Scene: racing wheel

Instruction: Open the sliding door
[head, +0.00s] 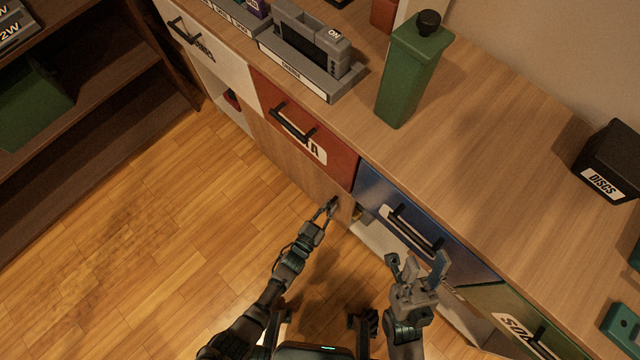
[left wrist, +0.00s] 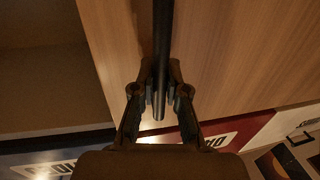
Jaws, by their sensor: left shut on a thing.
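The sliding door is a plain light-wood panel (head: 290,163) in the cabinet front, below the red drawer. It also fills much of the left wrist view (left wrist: 240,50), where a dark bar handle (left wrist: 162,50) runs along it near its left edge. My left gripper (head: 332,207) is at the door's right end in the head view. In the left wrist view its fingers (left wrist: 160,98) are closed around the handle, one on each side. My right gripper (head: 418,266) is open and empty, in front of the blue drawer.
Red (head: 303,125), blue (head: 410,222) and white (head: 205,45) drawers with black handles sit above the compartments. An open compartment (head: 385,243) lies right of the door. A green canister (head: 410,75) and a black box (head: 608,165) stand on the countertop. The wooden floor is clear.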

